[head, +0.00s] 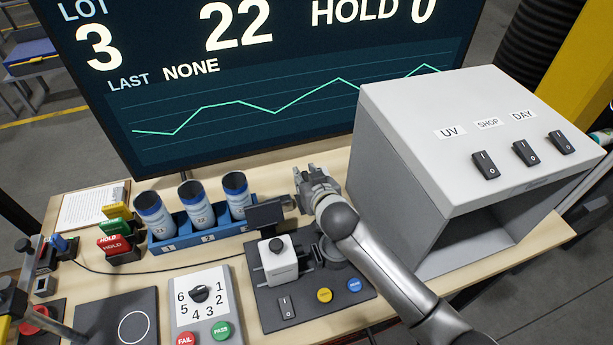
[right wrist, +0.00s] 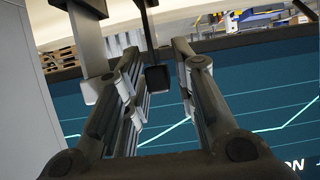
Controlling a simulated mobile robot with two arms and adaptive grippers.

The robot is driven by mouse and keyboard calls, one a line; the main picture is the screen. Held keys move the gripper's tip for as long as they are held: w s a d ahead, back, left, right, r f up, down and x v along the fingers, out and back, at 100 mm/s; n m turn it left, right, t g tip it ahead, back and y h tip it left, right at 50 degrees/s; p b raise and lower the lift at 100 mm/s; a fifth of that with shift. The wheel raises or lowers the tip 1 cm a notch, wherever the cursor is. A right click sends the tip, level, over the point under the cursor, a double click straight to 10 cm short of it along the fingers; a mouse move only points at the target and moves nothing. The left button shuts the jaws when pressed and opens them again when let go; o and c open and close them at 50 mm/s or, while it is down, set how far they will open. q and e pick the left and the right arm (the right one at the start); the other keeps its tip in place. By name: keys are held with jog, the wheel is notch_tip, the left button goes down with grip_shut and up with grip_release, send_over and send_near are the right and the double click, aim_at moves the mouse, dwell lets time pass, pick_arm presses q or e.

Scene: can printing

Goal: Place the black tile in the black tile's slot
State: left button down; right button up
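I cannot pick out a black tile or its slot with certainty. A dark flat rectangular piece (head: 265,213) stands above the grey device, just left of my right gripper (head: 312,182). In the right wrist view the fingers of my right gripper (right wrist: 158,95) are spread apart. A small dark block (right wrist: 158,78) on a thin upright rod shows between or beyond them; I cannot tell whether it touches a finger. My left gripper is not in view.
A large grey cabinet (head: 400,185) with switches stands right of my right arm. A blue rack (head: 215,229) with cans is on the left. A grey press-like device (head: 280,262), a dial box (head: 203,305) and a dark pad (head: 88,312) fill the front. A big screen (head: 300,60) stands behind.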

jog(key=shift+o, duration=0.2)
jog(key=shift+r, duration=0.2)
jog(key=shift+s+d, duration=0.1)
jog(key=shift+s, duration=0.2)
jog(key=b+v, duration=0.1)
jog(key=v, duration=1)
jog(key=shift+r+b, duration=0.2)
jog(key=shift+b, duration=0.15)
jog(key=shift+s+f, duration=0.1)
jog(key=shift+s, duration=0.05)
dwell(0.5)
